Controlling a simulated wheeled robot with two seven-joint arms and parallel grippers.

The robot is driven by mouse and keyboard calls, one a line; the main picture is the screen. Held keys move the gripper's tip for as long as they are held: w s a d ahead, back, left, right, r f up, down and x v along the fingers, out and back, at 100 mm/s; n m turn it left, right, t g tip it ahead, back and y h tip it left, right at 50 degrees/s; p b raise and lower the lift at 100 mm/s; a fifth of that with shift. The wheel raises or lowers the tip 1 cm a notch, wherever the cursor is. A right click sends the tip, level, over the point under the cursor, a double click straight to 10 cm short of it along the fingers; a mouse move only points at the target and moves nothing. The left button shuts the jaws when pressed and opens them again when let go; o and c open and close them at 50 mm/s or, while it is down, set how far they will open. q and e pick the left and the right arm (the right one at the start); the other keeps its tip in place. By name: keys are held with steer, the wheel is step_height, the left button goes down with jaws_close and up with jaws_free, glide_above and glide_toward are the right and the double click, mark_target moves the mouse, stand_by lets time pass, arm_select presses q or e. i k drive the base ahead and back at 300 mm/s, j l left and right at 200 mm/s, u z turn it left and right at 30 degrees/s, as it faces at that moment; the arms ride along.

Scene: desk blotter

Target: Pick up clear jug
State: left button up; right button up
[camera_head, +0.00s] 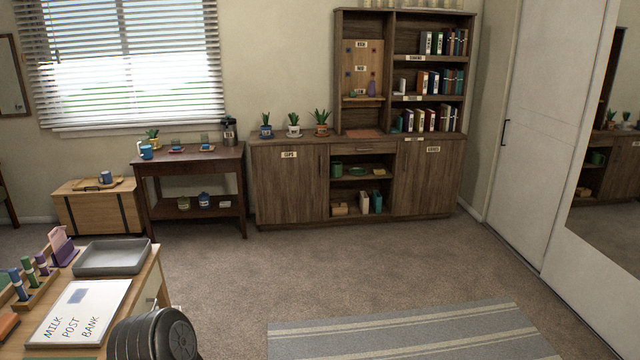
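A small jug-shaped vessel (229,132), greyish with a dark top and a label too small to read, stands upright at the back right corner of the dark wooden side table (190,160). It looks partly see-through, but at this distance I cannot tell for sure that it is clear. Nothing touches it that I can see. Neither of my grippers is in view.
A desk (148,280) at lower left bears a grey tray (110,258) and a whiteboard reading "MILK POST BANK" (62,322). A wooden chest (85,208) stands left of the side table, a cabinet (285,190) right. Open carpet (320,260) lies between, with a striped rug (400,335) in front.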

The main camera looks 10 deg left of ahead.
mark_target(145, 142)
steer(key=i+j+u, duration=0.3)
steer(key=i, duration=0.75)
steer(key=i+l+u, duration=0.3)
steer(key=i, duration=0.75)
steer(key=i+u, duration=0.45)
steer(key=i, duration=1.85)
steer(key=i+j, duration=0.45)
